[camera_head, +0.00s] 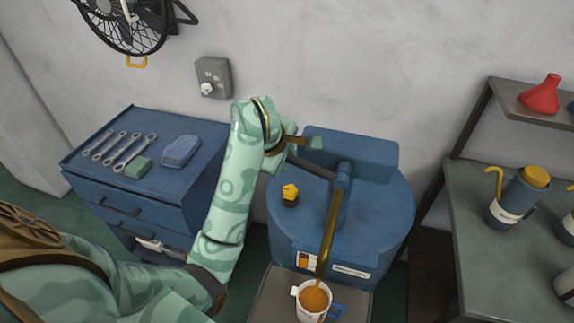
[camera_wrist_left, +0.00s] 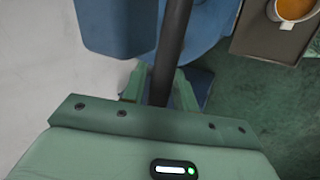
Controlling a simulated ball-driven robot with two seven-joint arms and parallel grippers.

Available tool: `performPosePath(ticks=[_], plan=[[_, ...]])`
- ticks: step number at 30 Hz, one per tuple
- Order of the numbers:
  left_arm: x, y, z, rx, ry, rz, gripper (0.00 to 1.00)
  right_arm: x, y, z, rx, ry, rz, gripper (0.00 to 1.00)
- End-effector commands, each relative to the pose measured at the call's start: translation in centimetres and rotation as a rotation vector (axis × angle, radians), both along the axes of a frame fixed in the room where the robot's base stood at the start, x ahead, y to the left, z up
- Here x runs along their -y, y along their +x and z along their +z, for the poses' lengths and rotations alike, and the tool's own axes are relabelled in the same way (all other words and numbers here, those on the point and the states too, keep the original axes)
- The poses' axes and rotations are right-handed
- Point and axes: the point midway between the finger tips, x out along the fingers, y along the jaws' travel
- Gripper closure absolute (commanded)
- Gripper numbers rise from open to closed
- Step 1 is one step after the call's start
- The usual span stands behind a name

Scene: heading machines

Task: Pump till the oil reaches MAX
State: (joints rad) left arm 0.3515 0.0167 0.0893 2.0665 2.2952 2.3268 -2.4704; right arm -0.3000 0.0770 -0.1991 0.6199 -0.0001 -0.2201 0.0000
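A blue oil drum pump (camera_head: 385,215) stands in the middle of the head view, with a brass spout (camera_head: 331,228) slanting down over a cup. The white cup (camera_head: 298,291) has a blue handle and holds orange-brown oil (camera_head: 314,297); its MAX mark cannot be read. The cup also shows in the left wrist view (camera_wrist_left: 274,14). My left gripper (camera_head: 299,143) is at the outer end of the dark pump handle (camera_head: 306,168). In the left wrist view the handle (camera_wrist_left: 164,75) lies between my two fingers (camera_wrist_left: 160,90), which close around it. My right gripper is out of view.
A blue drawer cabinet (camera_head: 190,190) with wrenches (camera_head: 125,152) and a blue box (camera_head: 181,149) stands left. A yellow knob (camera_head: 290,192) sits on the drum. A shelf (camera_head: 475,240) with oil cans (camera_head: 515,200) and a red flask (camera_head: 541,96) stands right.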

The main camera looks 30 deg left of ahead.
Motion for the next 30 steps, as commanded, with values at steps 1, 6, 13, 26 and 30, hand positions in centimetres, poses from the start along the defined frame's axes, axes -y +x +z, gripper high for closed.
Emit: performPosePath(ticks=[1, 6, 13, 26, 30], plan=[[0.0, 0.2, -0.5, 0.0, -0.001, 0.0, 0.71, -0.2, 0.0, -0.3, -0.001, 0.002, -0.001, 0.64], [0.0, 0.5, -0.8, 0.001, 0.001, -0.001, 0.71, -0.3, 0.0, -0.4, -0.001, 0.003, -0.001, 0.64], [0.0, 0.5, -0.7, 0.001, 0.0, 0.0, 0.82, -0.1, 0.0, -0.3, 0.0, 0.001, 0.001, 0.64], [0.1, 0.5, -2.5, 0.026, -0.113, 0.0, 1.0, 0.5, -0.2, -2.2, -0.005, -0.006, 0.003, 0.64], [0.1, 0.5, -2.3, 0.027, -0.113, -0.001, 1.0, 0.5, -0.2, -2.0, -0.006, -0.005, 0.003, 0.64]])
